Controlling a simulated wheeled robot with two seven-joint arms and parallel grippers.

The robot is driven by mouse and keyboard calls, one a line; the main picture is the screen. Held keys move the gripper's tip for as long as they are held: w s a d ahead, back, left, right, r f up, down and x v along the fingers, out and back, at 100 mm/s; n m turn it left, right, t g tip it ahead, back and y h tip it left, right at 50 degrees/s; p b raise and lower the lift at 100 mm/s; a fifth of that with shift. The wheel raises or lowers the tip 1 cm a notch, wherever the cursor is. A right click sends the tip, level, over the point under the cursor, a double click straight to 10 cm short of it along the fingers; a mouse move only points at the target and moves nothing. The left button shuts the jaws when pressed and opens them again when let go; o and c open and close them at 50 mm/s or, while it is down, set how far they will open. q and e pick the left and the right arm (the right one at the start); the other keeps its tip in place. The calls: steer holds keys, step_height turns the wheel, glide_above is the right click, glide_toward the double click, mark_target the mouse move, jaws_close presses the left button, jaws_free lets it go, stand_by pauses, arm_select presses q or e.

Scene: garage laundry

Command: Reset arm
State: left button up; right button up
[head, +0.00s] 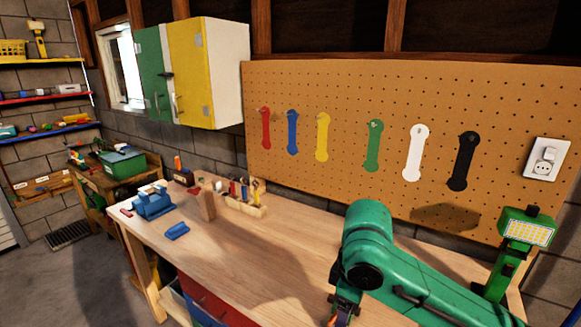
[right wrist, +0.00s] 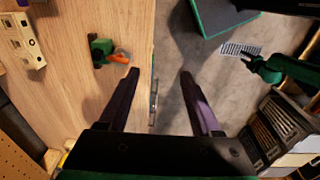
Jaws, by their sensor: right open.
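My right arm (head: 372,245) is green and reaches over the right part of the wooden workbench (head: 255,260) in the head view. Its gripper is at the bottom edge there and only partly shows. In the right wrist view my right gripper (right wrist: 160,74) has its two dark fingers spread wide, with nothing between them. It is above the bench's edge, with bench top on the left and floor on the right. A small green and orange object (right wrist: 103,50) lies on the bench to the left of the fingers, apart from them.
A pegboard (head: 290,190) with coloured hanging shapes is behind. A green lamp (head: 527,232) is at right. The middle of the bench is clear.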

steer(key=s+a+f+m+t+y, duration=0.15)
steer(key=a+f+y, duration=0.25)
steer(key=f, duration=0.4)
steer(key=s+d+f+m+t+h, duration=0.1)
steer(key=s+d+f+m+h, duration=0.1)
steer(key=s+d+f+m, duration=0.45)
steer(key=s+d+f+m+t+h, duration=0.15)
steer(key=s+d+f, duration=0.25)
steer(key=d, duration=0.6)
steer(key=s+f+g+b, duration=0.1)
steer(key=s+f+b, duration=0.1)
steer(key=f, duration=1.2)
steer(key=s+f+g+b, duration=0.1)
steer(key=f+b, duration=0.1)
steer(key=f, duration=1.3)
arm_select(q)
step_height(320, 180, down, 6)
steer(key=w+b, duration=0.1)
steer(key=w, duration=0.1)
steer(key=shift+w+d+r+b, duration=0.2)
steer(key=shift+w+r+b, duration=0.05)
steer(key=shift+w+b, duration=0.05)
arm_select(e)
steer(key=s+d+f+g, duration=0.1)
steer(key=s+d+f, duration=0.2)
steer(key=s+f, duration=1.1)
steer(key=shift+s+g+h, duration=0.3)
steer(key=shift+s+h, duration=0.05)
steer(key=shift+s, duration=0.45)
